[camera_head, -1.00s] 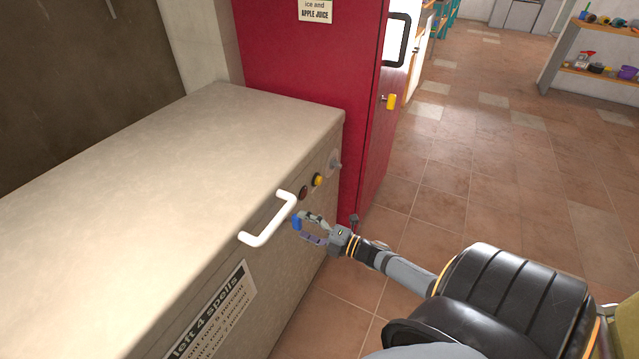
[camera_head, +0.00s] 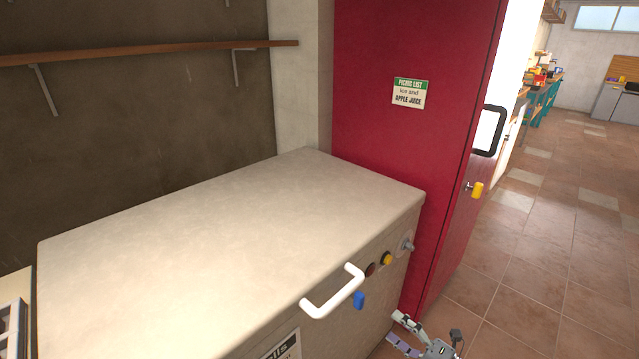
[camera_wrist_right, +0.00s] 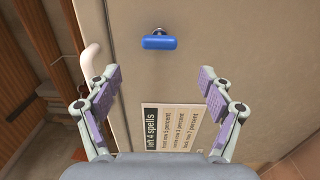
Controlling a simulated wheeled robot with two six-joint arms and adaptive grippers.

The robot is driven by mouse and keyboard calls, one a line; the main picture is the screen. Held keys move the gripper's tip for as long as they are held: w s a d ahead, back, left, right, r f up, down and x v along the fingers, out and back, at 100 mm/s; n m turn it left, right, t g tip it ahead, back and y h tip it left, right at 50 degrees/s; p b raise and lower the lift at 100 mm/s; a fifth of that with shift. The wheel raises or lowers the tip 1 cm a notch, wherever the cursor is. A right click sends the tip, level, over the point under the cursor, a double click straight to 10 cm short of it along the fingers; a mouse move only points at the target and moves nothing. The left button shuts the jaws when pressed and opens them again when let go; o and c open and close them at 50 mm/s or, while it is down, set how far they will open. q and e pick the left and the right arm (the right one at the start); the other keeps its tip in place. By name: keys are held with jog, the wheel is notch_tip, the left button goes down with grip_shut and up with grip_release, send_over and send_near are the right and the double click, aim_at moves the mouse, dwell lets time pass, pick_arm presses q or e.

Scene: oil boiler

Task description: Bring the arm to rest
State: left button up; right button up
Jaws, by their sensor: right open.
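My right gripper (camera_head: 398,333) shows at the bottom of the head view, in front of the boiler's front face and below its white handle. In the right wrist view (camera_wrist_right: 160,95) its two fingers are spread wide with nothing between them. The beige boiler (camera_head: 200,240) has a closed flat top. A blue knob (camera_head: 359,300) sits on its front, beside the white handle (camera_head: 333,292); it also shows in the right wrist view (camera_wrist_right: 158,42), ahead of and apart from the fingers. My left gripper is in neither view.
A yellow button (camera_head: 386,258) and a grey knob (camera_head: 407,246) are on the boiler front. A shelf (camera_head: 140,52) crosses the back wall. Tiled floor (camera_head: 560,250) is free at right.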

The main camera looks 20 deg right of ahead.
jog(key=s+d+f+m+g+h, duration=0.2)
jog(key=s+f+m+h, duration=0.15)
jog(key=f, duration=0.45)
jog(key=s+d+f+m+g+h, duration=0.25)
jog(key=f+m, duration=0.25)
jog(key=f, duration=0.4)
jog(key=s+d+f+m+g+h, duration=0.2)
jog(key=s+d+f+m, duration=0.15)
jog(key=f, duration=0.45)
jog(key=s+a+f+m+g, duration=0.4)
jog(key=s+a+f+m, duration=0.1)
jog(key=s+a+f, duration=0.4)
jog(key=s+a+f+m+g, duration=0.5)
jog(key=s+a+f, duration=0.3)
jog(key=s, duration=0.4)
notch_tip(320, 180, up, 13)
jog(key=p, duration=1.3)
jog(key=shift+d+f, duration=0.2)
jog(key=shift+d, duration=0.15)
jog(key=shift+s, duration=0.15)
